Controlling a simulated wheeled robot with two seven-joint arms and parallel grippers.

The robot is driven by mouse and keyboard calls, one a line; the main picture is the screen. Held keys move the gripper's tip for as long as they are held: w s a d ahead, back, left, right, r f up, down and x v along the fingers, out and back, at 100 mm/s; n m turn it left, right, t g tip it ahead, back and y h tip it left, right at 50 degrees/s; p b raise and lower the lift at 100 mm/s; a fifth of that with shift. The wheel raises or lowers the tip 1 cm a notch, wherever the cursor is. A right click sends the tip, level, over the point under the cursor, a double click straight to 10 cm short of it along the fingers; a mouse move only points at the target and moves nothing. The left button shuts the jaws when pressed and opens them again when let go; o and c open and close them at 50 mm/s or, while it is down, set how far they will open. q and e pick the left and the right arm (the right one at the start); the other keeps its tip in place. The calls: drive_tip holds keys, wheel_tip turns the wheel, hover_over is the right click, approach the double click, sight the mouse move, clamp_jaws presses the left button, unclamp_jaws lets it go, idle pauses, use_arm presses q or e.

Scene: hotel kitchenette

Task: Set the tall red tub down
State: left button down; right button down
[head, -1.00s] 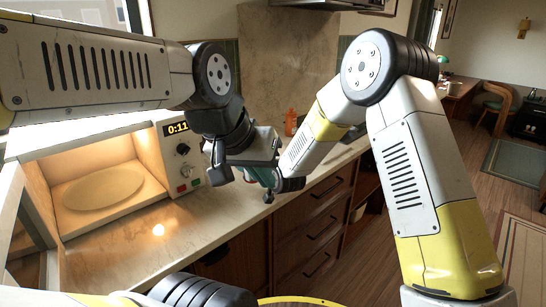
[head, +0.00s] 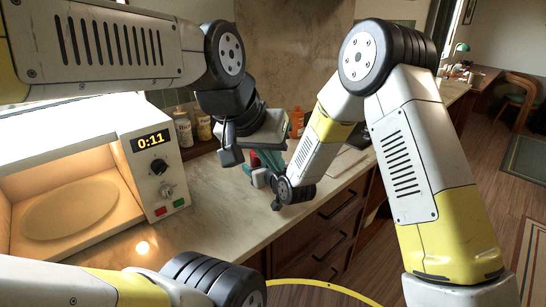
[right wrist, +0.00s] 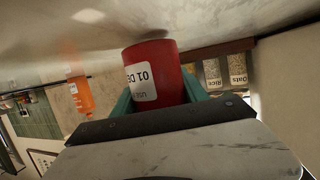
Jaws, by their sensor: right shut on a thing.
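The tall red tub (right wrist: 154,72) with a white label is between the teal fingers of my right gripper (right wrist: 165,92), which is shut on it. The right wrist picture is upside down, so the tub looks about upright, close over the counter; I cannot tell if it touches. In the head view only a small red part of the tub (head: 254,159) shows, mostly hidden by my grippers. My left gripper (head: 236,150) hangs just above and left of it, and its finger opening is not clear.
The lit open microwave (head: 160,165) stands at left on the pale counter (head: 225,215). Two labelled jars (head: 193,128) and an orange bottle (head: 297,122) stand at the back. Bare counter lies in front of my grippers, above drawers (head: 325,225).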

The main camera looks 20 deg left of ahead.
drive_tip(key=shift+f, duration=0.15)
drive_tip(key=shift+f, duration=0.2)
drive_tip(key=c, duration=0.6)
unclamp_jaws()
